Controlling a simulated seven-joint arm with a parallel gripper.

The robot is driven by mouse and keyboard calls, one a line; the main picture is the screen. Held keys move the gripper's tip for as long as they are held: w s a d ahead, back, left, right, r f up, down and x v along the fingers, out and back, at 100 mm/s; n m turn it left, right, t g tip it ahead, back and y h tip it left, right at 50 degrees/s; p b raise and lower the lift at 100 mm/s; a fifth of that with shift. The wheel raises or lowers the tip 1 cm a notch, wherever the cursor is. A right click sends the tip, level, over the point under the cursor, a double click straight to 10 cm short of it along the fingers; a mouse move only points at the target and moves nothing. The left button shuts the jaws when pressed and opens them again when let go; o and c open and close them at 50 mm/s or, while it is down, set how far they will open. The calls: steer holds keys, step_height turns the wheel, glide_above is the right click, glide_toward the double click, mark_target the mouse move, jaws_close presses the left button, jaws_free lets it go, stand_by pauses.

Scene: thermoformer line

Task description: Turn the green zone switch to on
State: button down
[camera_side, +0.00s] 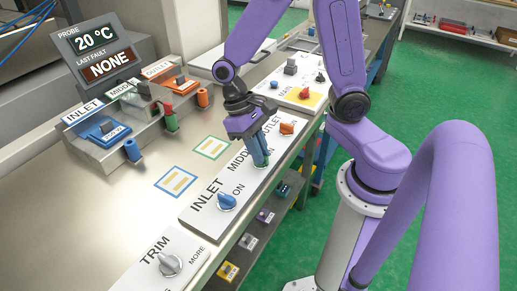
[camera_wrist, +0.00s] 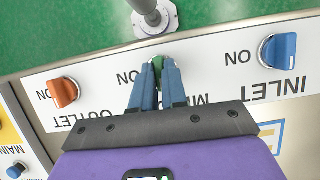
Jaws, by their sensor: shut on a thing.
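The green zone switch (camera_wrist: 158,64) is a small knob on the white panel strip, between the blue INLET switch (camera_wrist: 279,50) and the orange OUTLET switch (camera_wrist: 63,92). In the wrist view an ON label (camera_wrist: 127,77) lies just left of it. My gripper (camera_wrist: 157,92) has its two blue-grey fingers closed around the knob, one on each side. In the side view my gripper (camera_side: 260,156) comes down onto the MIDDLE part of the strip. The fingers hide most of the green knob, so I cannot tell which way it points.
A display (camera_side: 96,50) reads 20 °C and last fault NONE. A coloured zone rack (camera_side: 135,110) stands at the back left. A grey TRIM knob (camera_side: 170,264) lies at the front, and the MAIN panel (camera_side: 297,92) beyond. Bare bench (camera_side: 135,205) lies left of the strip.

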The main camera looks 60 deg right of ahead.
steer(key=shift+m, duration=0.3)
steer(key=m, duration=0.2)
steer(key=m+y, duration=0.1)
steer(key=shift+d+m+t+y, duration=0.1)
steer(key=shift+m+t+y, duration=0.2)
steer(key=shift+m, duration=0.1)
steer(key=m+y, duration=0.1)
steer(key=m, duration=0.3)
steer(key=shift+d+t, duration=0.15)
steer(key=shift+t, duration=0.25)
steer(key=m, duration=0.2)
steer(key=m+t+y, duration=0.1)
steer(key=m, duration=0.2)
steer(key=shift+s+d+t, duration=0.1)
steer(key=shift+s+t, duration=0.05)
steer(key=shift+t, duration=0.15)
steer(key=m, duration=0.2)
steer(key=m+t, duration=0.1)
steer(key=m, duration=0.1)
steer(key=shift+s+t+y, duration=0.1)
steer(key=shift+t+y, duration=0.2)
steer(key=shift+m, duration=0.3)
steer(key=c, duration=1.2)
jaws_free()
steer(key=shift+o, duration=0.2)
steer(key=shift+r, duration=0.1)
